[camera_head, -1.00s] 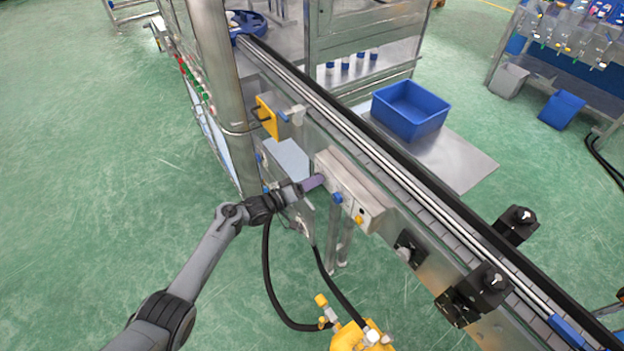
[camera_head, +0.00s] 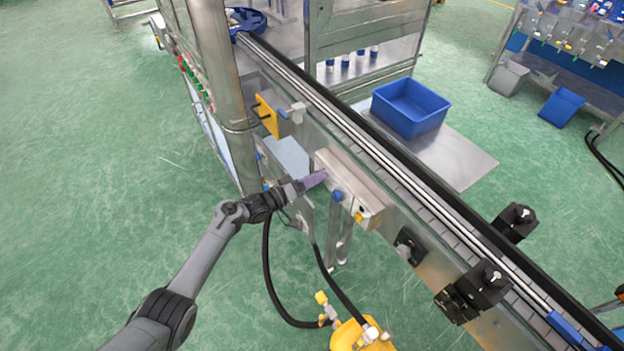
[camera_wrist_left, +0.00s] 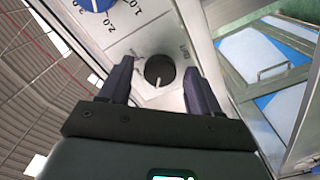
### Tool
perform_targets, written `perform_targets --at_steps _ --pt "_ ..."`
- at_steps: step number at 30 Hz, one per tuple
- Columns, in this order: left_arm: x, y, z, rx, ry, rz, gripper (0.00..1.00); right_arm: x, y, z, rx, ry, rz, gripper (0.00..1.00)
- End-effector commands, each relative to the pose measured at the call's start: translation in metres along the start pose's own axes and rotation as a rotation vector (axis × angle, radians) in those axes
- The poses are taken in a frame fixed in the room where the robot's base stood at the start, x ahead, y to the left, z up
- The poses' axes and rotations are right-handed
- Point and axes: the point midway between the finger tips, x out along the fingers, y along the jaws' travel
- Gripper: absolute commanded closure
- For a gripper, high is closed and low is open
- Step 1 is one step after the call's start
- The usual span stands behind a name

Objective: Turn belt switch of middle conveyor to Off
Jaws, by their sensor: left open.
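The belt switch (camera_wrist_left: 159,71) is a round black knob with a pale pointer line, on a light control panel in the left wrist view. Small lettering stands on both sides of it, too blurred to read surely. My left gripper (camera_wrist_left: 154,80) is open, one finger on each side of the knob. I cannot tell whether the fingers touch it. In the head view my left gripper (camera_head: 316,179) is at the left end of the control box (camera_head: 350,186) on the side of the middle conveyor (camera_head: 396,174); the switch is hidden there. My right gripper is not in view.
A blue dial (camera_wrist_left: 95,4) with numbers is close by on the panel; it also shows on the box in the head view (camera_head: 337,196). A yellow bracket (camera_head: 267,116) is up the conveyor side. A blue bin (camera_head: 411,108) stands beyond the belt. Black hoses hang below my left arm.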

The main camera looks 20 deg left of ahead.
Motion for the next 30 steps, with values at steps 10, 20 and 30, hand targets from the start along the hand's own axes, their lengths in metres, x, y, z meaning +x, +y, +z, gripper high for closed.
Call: perform_targets --at_steps 10,20,30 --pt "-0.037 0.001 -0.001 0.0 -0.001 -0.003 0.37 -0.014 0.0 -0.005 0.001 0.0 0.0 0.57" --pt "-0.09 0.0 -0.001 0.0 0.0 -0.002 0.37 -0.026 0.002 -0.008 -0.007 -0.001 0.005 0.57" --pt "-0.108 0.0 0.0 0.0 0.0 0.0 0.37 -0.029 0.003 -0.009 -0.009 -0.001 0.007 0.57"
